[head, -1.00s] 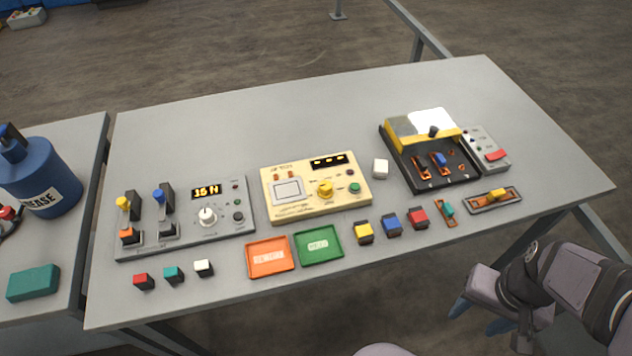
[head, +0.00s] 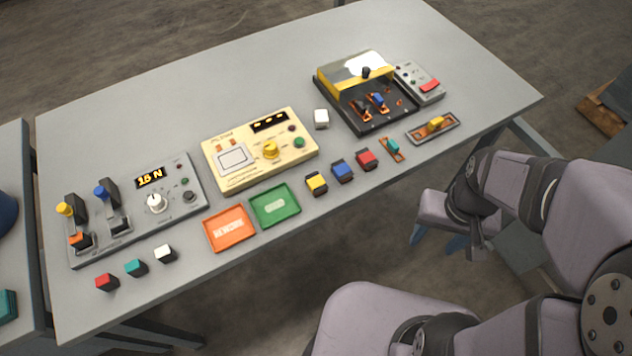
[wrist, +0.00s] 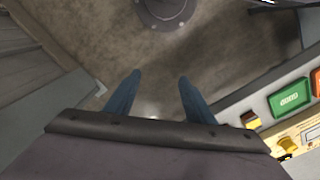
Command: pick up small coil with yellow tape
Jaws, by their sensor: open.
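A small dark block with a yellow top (head: 316,183) stands near the table's front edge, left of a blue-topped block (head: 343,170) and a red-topped block (head: 366,159). It also shows at the right of the wrist view (wrist: 250,120). Another yellow-topped piece (head: 435,123) sits in a small grey tray at the right end; I cannot tell its details. My gripper (head: 436,240) is off the table's front edge, to the right of the blocks. Its two blue fingers are apart and empty over the floor in the wrist view (wrist: 160,78).
Green (head: 275,206) and orange (head: 230,229) trays lie left of the blocks. A cream meter box (head: 220,178) and a grey panel with levers (head: 135,225) stand behind. The table's rear is clear.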

